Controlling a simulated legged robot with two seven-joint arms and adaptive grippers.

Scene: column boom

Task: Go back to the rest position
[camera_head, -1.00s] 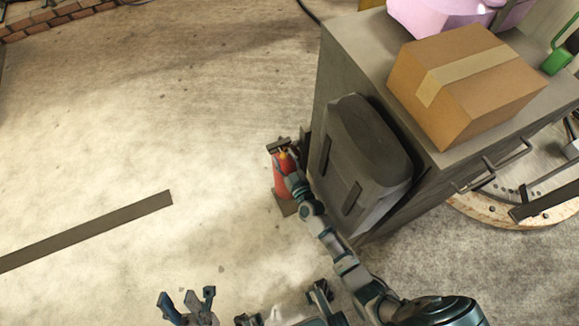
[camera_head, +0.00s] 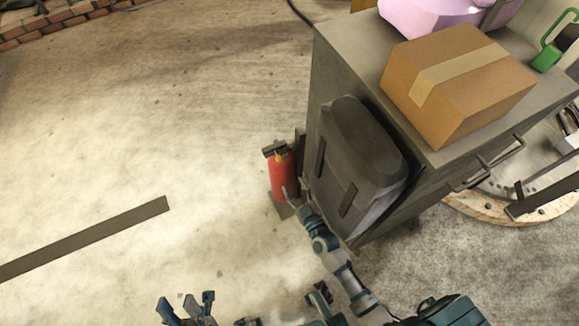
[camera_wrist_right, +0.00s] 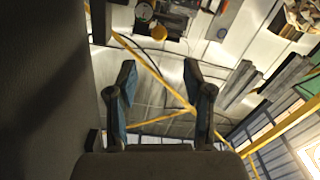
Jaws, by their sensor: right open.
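My left gripper (camera_head: 187,301) shows at the bottom edge of the head view, over the floor, with its fingers spread apart and nothing seen between them. My right gripper (camera_head: 294,191) is just in front of the red fire extinguisher (camera_head: 282,175), beside the grey cabinet. In the right wrist view my right gripper (camera_wrist_right: 158,82) has its two fingers well apart, with nothing held between them. The extinguisher stands upright, and its lower part is partly covered by the gripper.
A grey cabinet (camera_head: 345,68) stands close on the right, with a dark grey case (camera_head: 365,145) on its side. A cardboard box (camera_head: 455,95) and a pink container (camera_head: 430,15) are on top. A dark strip (camera_head: 85,240) lies on the floor. The left floor is mostly clear.

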